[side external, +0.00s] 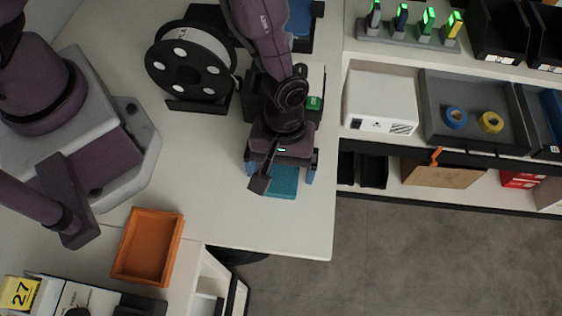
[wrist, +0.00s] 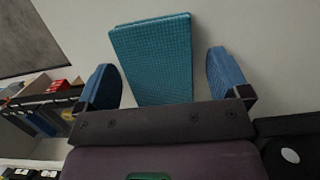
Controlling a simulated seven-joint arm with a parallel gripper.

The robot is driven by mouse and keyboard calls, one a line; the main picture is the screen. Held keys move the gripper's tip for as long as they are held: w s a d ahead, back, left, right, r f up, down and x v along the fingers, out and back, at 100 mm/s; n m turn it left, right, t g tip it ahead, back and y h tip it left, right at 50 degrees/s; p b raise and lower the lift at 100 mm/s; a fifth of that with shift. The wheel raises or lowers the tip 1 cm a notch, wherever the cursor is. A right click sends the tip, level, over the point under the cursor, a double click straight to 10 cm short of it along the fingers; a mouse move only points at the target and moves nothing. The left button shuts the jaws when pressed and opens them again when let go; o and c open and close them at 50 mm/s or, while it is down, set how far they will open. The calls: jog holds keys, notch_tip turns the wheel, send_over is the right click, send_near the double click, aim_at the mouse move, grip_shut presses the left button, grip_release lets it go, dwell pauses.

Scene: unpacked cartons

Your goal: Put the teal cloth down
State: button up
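The teal cloth (side external: 284,182) is a folded rectangle lying on the white table near its front right corner. In the wrist view the cloth (wrist: 155,55) lies between and beyond the two blue fingers, with bare table showing on both sides of it. My gripper (side external: 281,175) is above the cloth with its fingers spread wide. In the wrist view my gripper (wrist: 164,78) is open, and neither finger touches the cloth. The near part of the cloth is hidden behind the gripper body. The height of the fingers above the table is hard to tell.
A black spool (side external: 190,65) stands behind left of my gripper. An orange tray (side external: 148,246) sits at the front left. The white table (side external: 225,190) is bare between them. Its edge lies just right of the cloth, beyond which are shelves with a white carton (side external: 381,100).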

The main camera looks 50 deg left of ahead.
jog(key=shift+r, duration=0.1)
jog(key=w+a+r+m+t, duration=0.15)
jog(key=a+r, duration=0.25)
jog(key=r, duration=0.6)
jog(key=w+a+r+m, duration=0.1)
jog(key=w+a+r, duration=0.15)
jog(key=r, duration=0.75)
jog(key=s+a+r+m+t+y, duration=0.1)
jog(key=s+a+r+m+t, duration=0.2)
jog(key=s+a+r, duration=0.2)
jog(key=s+a+r+m+t, duration=0.3)
jog(key=a+r, duration=0.6)
jog(key=a, duration=0.3)
jog(key=shift+s+a+r+y, duration=0.3)
jog(key=shift+s+y, duration=0.1)
jog(key=shift+s, duration=0.45)
jog(key=shift+m, duration=0.25)
